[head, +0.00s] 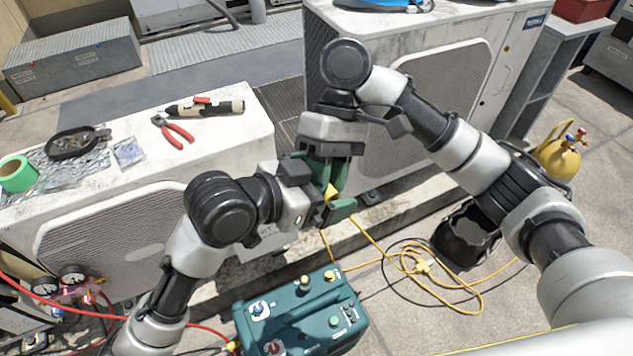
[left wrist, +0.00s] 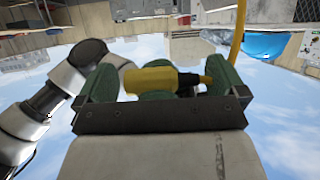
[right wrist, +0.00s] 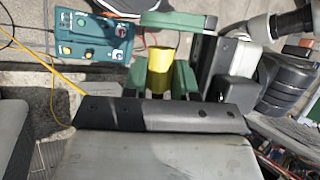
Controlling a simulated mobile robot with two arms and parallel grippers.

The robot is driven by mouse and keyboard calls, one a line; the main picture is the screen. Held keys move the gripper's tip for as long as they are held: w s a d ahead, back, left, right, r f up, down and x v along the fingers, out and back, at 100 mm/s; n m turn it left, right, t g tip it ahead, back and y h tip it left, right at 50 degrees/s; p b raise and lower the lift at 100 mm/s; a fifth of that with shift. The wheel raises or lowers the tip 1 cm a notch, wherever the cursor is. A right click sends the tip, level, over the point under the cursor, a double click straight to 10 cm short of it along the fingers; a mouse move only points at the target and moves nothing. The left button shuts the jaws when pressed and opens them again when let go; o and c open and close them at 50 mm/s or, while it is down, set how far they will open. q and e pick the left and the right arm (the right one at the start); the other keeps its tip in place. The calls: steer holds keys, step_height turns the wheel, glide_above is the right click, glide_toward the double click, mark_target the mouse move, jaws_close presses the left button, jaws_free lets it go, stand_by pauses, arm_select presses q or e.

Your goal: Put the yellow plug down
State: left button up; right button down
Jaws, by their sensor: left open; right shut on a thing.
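The yellow plug (head: 331,192) is between my two grippers, above the gap in front of the condensers. My right gripper (head: 338,172) comes from above and is shut on it; the right wrist view shows the plug (right wrist: 160,68) between the green fingers. My left gripper (head: 325,200) is open around the same plug. In the head view the fingers hide most of the plug.
A teal machine (head: 300,315) stands on the ground below my grippers. Yellow cable (head: 408,262) lies coiled to its right, near a black bucket (head: 462,240) and a yellow cylinder (head: 560,155). The left condenser top (head: 95,185) holds pliers (head: 175,132), a torch-like tool (head: 207,107) and green tape (head: 16,174).

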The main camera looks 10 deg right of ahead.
arm_select(q)
steer(key=shift+c, duration=0.3)
arm_select(e)
steer(key=shift+r, duration=0.1)
arm_select(q)
steer(key=c, duration=0.9)
steer(key=shift+r, duration=0.15)
steer(key=shift+c, duration=0.2)
arm_select(e)
steer(key=c, duration=0.8)
jaws_free()
